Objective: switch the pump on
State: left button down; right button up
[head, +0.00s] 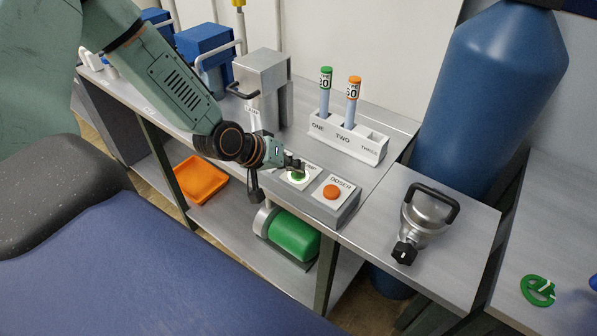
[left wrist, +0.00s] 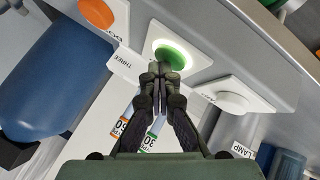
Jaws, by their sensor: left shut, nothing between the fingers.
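A grey control box (head: 345,212) sits at the bench's front edge. It carries a green button (head: 298,177) and an orange button (head: 332,191) labelled DOSER. In the left wrist view the green button (left wrist: 172,54) has a bright glowing ring around it; the orange button (left wrist: 97,13) and a white button (left wrist: 232,102) lie on either side. My left gripper (head: 296,164) is shut and empty, its fingertips (left wrist: 161,70) right at the green button's edge. I cannot tell whether they touch it. The label by the green button is partly hidden. My right gripper is not in view.
A white rack (head: 345,143) with two capped tubes stands behind the box. A metal container (head: 262,75) stands behind my left arm. A lidded steel vessel (head: 428,215) and a blue cylinder (head: 490,95) are to the right. A green machine (head: 293,234) lies on the lower shelf.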

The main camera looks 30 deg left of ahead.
aim_at(295, 174)
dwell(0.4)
pick_arm(q)
jog(key=shift+r+p, duration=0.3)
jog(key=shift+p, duration=0.1)
notch_tip(295, 174, up, 6)
jog(key=p, duration=0.5)
jog(key=shift+r+p, duration=0.15)
jog(key=shift+p, duration=0.25)
